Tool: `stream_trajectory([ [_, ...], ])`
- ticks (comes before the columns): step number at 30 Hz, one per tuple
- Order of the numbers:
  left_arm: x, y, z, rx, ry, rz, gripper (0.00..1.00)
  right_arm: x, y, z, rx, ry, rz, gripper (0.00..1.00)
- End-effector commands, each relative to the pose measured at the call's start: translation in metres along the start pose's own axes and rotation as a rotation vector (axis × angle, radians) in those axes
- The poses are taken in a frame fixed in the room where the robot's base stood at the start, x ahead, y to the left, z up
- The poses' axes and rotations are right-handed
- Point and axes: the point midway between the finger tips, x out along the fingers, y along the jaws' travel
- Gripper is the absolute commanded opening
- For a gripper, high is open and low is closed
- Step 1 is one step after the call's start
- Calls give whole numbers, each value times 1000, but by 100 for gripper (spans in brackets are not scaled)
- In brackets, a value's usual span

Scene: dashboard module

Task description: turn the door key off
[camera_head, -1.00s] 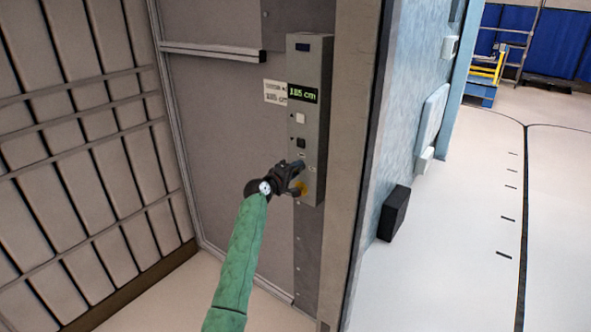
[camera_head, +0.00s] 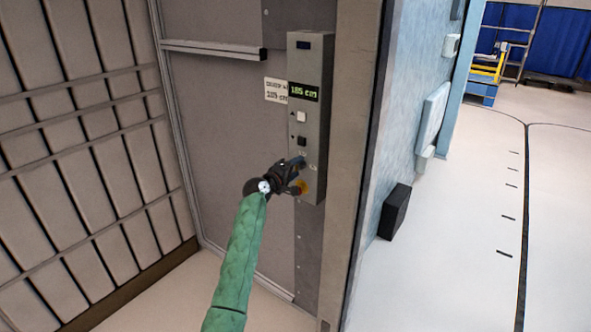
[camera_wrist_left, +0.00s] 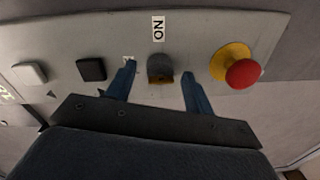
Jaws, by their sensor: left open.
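The grey control box (camera_head: 310,115) is mounted on the wall in the head view, with a green display reading 185 cm. In the left wrist view the door key (camera_wrist_left: 160,68) is a dark knob below an "ON" label (camera_wrist_left: 158,28). My left gripper (camera_head: 299,172) is at the lower part of the box in the head view and hides the key there. In the left wrist view its two blue fingers (camera_wrist_left: 157,80) are open, one on each side of the key. I cannot tell if they touch it. My right gripper is not in view.
A red emergency button (camera_wrist_left: 243,73) on a yellow base is right of the key in the left wrist view. A black button (camera_wrist_left: 91,69) and a white button (camera_wrist_left: 30,73) are on the left. A paper sign (camera_head: 276,91) hangs beside the box.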

Motion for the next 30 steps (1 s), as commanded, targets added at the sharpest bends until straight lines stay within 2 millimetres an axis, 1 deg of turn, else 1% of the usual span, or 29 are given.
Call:
stream_trajectory([
  [1,-5,-3,0,1,1,0,53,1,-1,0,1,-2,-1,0],
  [4,-19,-4,0,1,2,1,53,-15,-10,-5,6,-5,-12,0],
  [9,-45,-4,0,1,2,0,53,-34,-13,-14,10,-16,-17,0],
  [15,-66,-3,0,0,2,0,53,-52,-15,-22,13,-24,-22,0],
  [20,-73,-2,0,-1,1,-1,53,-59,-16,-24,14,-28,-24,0],
  [30,-73,-2,-1,7,1,-1,53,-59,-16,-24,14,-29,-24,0],
])
